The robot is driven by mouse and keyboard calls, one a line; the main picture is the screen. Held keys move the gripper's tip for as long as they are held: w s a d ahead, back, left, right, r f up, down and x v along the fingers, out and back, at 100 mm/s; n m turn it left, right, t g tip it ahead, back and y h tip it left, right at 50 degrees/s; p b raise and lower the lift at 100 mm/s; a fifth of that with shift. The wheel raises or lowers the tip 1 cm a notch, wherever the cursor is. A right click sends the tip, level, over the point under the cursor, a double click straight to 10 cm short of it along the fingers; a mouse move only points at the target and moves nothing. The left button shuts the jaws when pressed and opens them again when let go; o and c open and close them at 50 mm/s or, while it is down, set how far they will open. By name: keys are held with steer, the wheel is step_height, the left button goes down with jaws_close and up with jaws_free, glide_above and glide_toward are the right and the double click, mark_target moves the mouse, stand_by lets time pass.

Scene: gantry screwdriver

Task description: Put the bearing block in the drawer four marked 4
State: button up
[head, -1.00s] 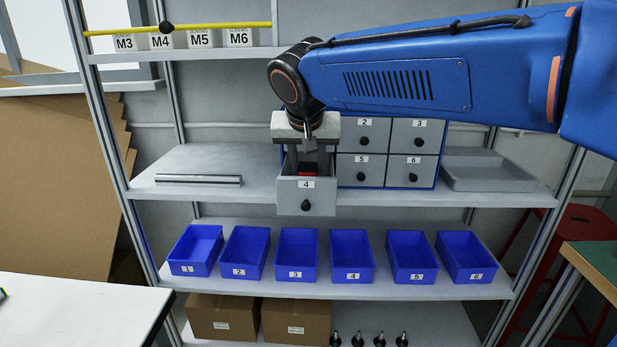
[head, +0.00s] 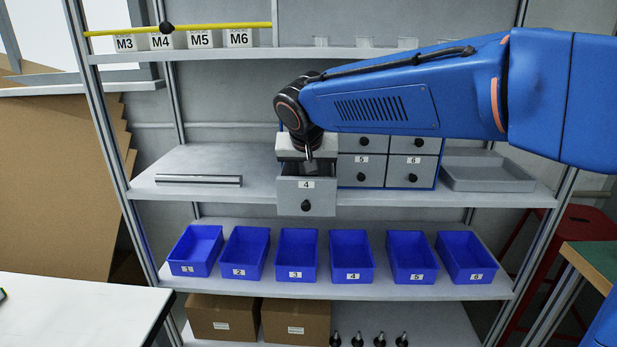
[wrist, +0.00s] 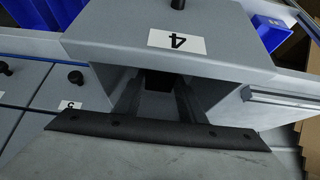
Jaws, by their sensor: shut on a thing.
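The drawer marked 4 (head: 322,200) is pulled out of the grey-and-blue drawer cabinet on the middle shelf. It also shows in the wrist view, its label upside down (wrist: 225,50). My gripper (head: 308,168) is above this drawer, its fingers reaching down behind the front panel. In the wrist view, my gripper (wrist: 160,95) has both fingers inside the drawer, shut on a dark thing (wrist: 158,82) between them, which I take to be the bearing block. Its lower part and the drawer floor are hidden, so I cannot tell whether it touches the floor.
Closed drawers 5 (head: 361,165) and 6 (head: 414,165) sit right of the open drawer. A metal bar (head: 198,180) lies left on the shelf, and a grey tray (head: 488,178) stands right. Blue bins (head: 297,274) line the shelf below.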

steer(key=o, duration=1.1)
steer(key=shift+f, duration=0.15)
steer(key=shift+o, duration=0.2)
steer(key=shift+s+r, duration=0.15)
steer(key=shift+r, duration=0.25)
steer(key=v, duration=1.1)
steer(key=shift+s+r, duration=0.15)
steer(key=shift+r, duration=0.05)
steer(key=shift+s, duration=0.1)
